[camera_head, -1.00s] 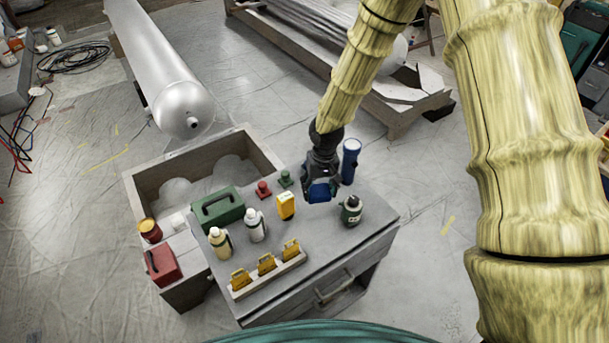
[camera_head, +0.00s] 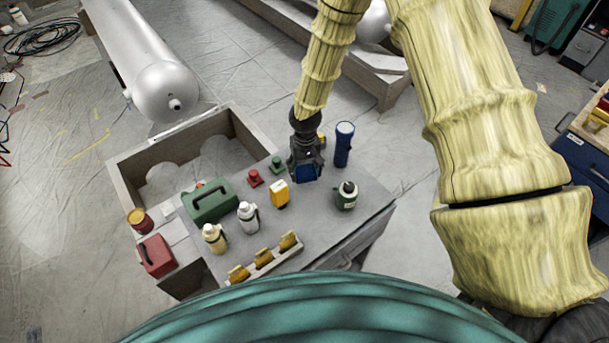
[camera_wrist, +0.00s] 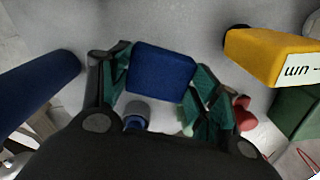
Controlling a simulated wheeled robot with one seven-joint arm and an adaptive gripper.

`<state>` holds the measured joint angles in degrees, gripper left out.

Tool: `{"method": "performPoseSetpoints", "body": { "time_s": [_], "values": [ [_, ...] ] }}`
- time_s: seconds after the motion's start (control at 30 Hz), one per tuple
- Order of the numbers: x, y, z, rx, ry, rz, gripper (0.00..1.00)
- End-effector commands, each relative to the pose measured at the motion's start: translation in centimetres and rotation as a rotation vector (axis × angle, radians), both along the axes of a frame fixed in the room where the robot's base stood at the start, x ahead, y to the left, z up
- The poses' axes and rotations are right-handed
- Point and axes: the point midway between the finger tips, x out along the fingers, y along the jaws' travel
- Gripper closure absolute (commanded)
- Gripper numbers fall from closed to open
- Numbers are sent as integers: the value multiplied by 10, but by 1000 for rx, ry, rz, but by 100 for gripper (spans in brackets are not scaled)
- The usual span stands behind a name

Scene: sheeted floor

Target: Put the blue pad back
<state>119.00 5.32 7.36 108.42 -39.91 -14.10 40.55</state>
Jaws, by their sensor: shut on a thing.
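The blue pad (camera_wrist: 162,75) is a dark blue block between the fingers of my gripper (camera_wrist: 158,84) in the wrist view. My gripper is shut on it, with a green-padded finger against each side. In the head view my gripper (camera_head: 306,172) points down at the far part of the grey cabinet top (camera_head: 330,222), and the blue pad (camera_head: 306,174) shows between its fingers. The pad is at or just above the surface; I cannot tell whether it touches. My gripper and wrist hide the spot behind it.
A blue flashlight (camera_head: 343,147) stands close right of my gripper. A yellow device (camera_head: 279,194), a dark green bottle (camera_head: 346,196), a red knob (camera_head: 255,178) and a green knob (camera_head: 277,165) stand nearby. Two pale bottles, a green case (camera_head: 210,202) and a yellow-clip rack (camera_head: 263,260) stand nearer left.

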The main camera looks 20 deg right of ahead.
Motion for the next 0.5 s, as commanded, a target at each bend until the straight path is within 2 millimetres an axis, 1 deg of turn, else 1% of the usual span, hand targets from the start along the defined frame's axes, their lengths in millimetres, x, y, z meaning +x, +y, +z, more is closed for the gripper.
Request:
{"method": "performPoseSetpoints", "body": {
  "time_s": [0.07,0.33,0.5],
  "values": [
    [-1,0,-4,0,2,0,64],
    [-1,1,-32,0,3,1,64],
    [-1,1,-40,0,1,2,64]
  ]
}}
